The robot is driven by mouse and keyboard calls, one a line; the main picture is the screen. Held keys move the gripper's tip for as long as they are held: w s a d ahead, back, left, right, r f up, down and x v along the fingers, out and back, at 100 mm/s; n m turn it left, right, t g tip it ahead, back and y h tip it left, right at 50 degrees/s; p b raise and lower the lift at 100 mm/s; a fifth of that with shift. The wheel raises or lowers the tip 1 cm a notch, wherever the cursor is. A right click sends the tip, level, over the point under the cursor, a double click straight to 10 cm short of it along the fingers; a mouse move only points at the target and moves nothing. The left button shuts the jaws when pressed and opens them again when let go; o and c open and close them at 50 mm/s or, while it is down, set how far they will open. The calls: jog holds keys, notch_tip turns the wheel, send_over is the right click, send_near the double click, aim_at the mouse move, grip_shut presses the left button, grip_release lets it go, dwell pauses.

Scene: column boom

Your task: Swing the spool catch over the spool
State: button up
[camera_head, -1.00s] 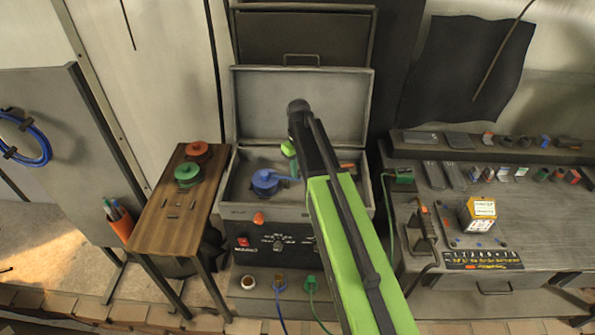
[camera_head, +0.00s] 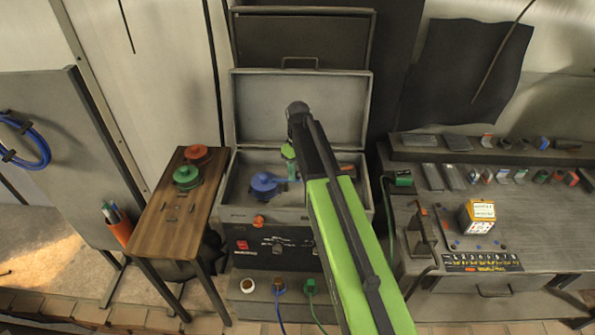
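A blue spool (camera_head: 264,184) sits in the left part of the open grey case (camera_head: 238,202), with a short blue piece reaching right from it. I cannot tell whether this piece is the spool catch. My lime-green and black arm comes in from the lower right and crosses over the case. Its dark end is above the back of the case, and a small lime-green part, seemingly of my gripper (camera_head: 289,153), shows below it, right of and behind the spool. The fingertips are not clear. A small teal piece (camera_head: 292,172) shows beside the spool. My arm hides the case's middle right.
A wooden stand (camera_head: 168,228) at left holds a red spool (camera_head: 197,154) and a green spool (camera_head: 187,176). The case's raised lid (camera_head: 345,105) stands behind my arm. A grey workbench (camera_head: 520,225) with small parts and a yellow-white box (camera_head: 478,217) is at right.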

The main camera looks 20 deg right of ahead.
dwell(0.3)
notch_tip(320, 180, up, 18)
jog(key=p, duration=1.7)
jog(key=shift+f, duration=0.25)
jog(key=shift+f, duration=0.1)
